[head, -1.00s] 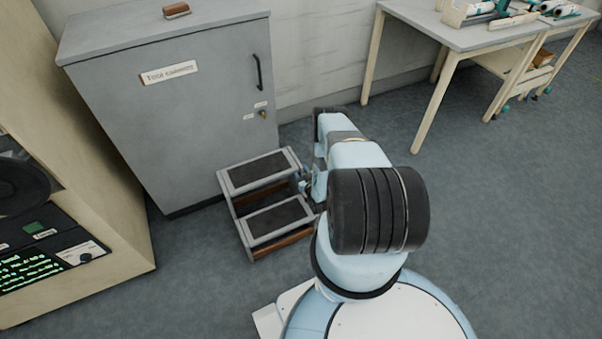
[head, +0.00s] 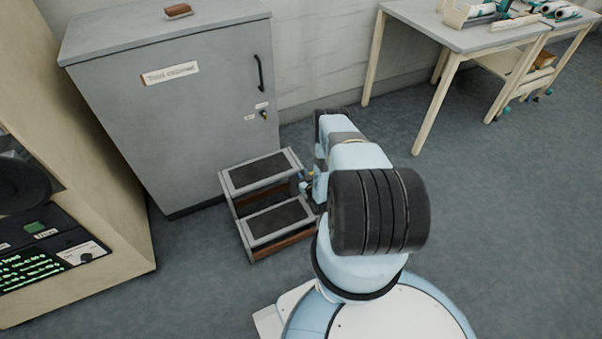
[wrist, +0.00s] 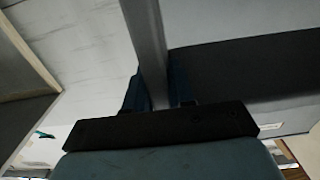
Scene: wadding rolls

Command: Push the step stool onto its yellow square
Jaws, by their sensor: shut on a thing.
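The step stool (head: 262,172) has two dark treads, a grey frame and brown wood at its lower parts. It stands upright on the floor in the head view, in front of the grey cabinet. My gripper (head: 307,184) is at the stool's right side, partly hidden by my arm. In the wrist view my gripper (wrist: 158,92) has its two dark fingers on either side of a grey bar of the stool (wrist: 147,45), shut on it. The yellow square does not show in either view.
The grey tool cabinet (head: 180,110) stands close behind the stool. A wooden console (head: 110,180) is on the left. A table (head: 430,28) with rolls and trays stands at the back right. The floor (head: 520,220) on the right is clear.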

